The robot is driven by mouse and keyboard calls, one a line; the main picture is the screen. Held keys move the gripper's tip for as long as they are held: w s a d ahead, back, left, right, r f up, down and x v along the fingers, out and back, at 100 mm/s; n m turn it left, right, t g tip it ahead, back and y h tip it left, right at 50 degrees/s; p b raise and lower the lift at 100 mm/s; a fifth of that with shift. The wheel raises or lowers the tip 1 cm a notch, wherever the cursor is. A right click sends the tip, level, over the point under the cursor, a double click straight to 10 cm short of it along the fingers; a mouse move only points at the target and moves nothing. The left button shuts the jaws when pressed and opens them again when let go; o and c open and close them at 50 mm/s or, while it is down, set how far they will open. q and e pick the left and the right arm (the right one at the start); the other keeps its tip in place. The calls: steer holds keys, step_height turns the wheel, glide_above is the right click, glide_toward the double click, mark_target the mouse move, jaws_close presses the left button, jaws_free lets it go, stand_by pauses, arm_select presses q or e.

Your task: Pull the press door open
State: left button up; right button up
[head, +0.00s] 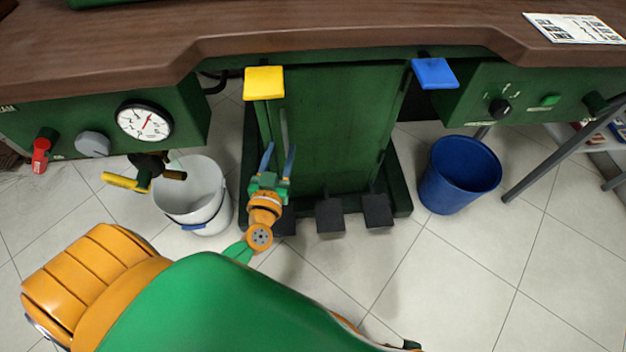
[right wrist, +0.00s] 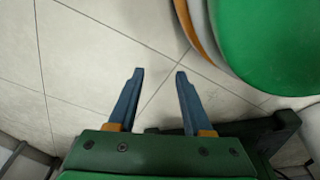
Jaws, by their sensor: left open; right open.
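The green press (head: 335,120) stands under a brown worktop, with a tall flat green front panel between a yellow pad (head: 264,83) and a blue pad (head: 434,72). I cannot tell for sure which part is the door, and no open gap shows. My left gripper (head: 279,150) is open and empty, its blue fingers pointing toward the lower left side of the panel, below the yellow pad. Whether it touches anything is unclear. My right gripper (right wrist: 160,72) shows only in the right wrist view, open and empty over the tiled floor.
Dark foot pedals (head: 330,216) sit at the press base. A white bucket (head: 196,194) stands left, a blue bin (head: 459,175) right. The worktop (head: 100,45) overhangs above. A gauge (head: 144,121) and knobs are at left. Tiled floor (head: 450,270) is free in front.

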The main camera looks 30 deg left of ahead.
mark_target(284, 134)
arm_select(q)
steer(key=shift+n+y, duration=0.4)
steer(key=x, duration=0.2)
steer(key=b+x, duration=0.1)
steer(key=x, duration=0.1)
steer(key=b+x, duration=0.1)
steer(key=x, duration=0.1)
steer(key=shift+w+a+f, duration=0.15)
steer(key=shift+w+f, duration=0.1)
steer(key=shift+f, duration=0.05)
steer(key=shift+w+a, duration=0.1)
steer(key=shift+w, duration=0.15)
jaws_close()
arm_select(e)
steer(key=w, duration=0.1)
steer(key=w+r, duration=0.1)
steer(key=w, duration=0.1)
steer(key=shift+w+r, duration=0.25)
